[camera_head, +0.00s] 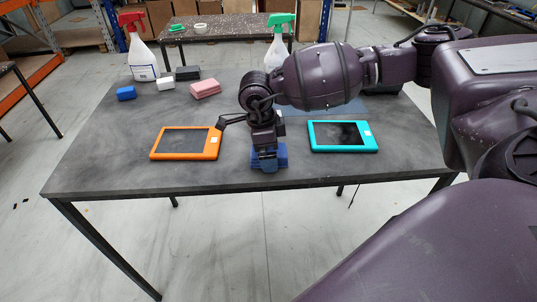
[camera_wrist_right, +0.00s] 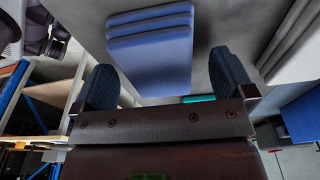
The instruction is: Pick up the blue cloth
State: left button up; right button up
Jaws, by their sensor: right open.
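The blue cloth (camera_head: 268,161) is folded into a flat layered stack near the front middle of the dark table, between the two tablets. My right gripper (camera_head: 264,144) points down over it and partly hides it. In the right wrist view, the blue cloth (camera_wrist_right: 152,55) shows just ahead of the fingers. The right gripper (camera_wrist_right: 165,82) is open there, with its two fingers spread wide. I cannot tell whether the fingers touch the cloth. My left gripper is not in view.
An orange tablet (camera_head: 186,143) lies left of the cloth and a teal tablet (camera_head: 342,136) right of it. Behind are a blue block (camera_head: 126,93), a white block (camera_head: 166,84), a pink folded stack (camera_head: 205,88) and a spray bottle (camera_head: 141,58). The table's front left is bare.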

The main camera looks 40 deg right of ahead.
jog(key=shift+f, duration=0.45)
jog(key=c, duration=1)
jog(key=shift+r, duration=0.15)
notch_tip(320, 180, up, 20)
jog(key=p, duration=0.1)
jog(key=shift+p, duration=0.35)
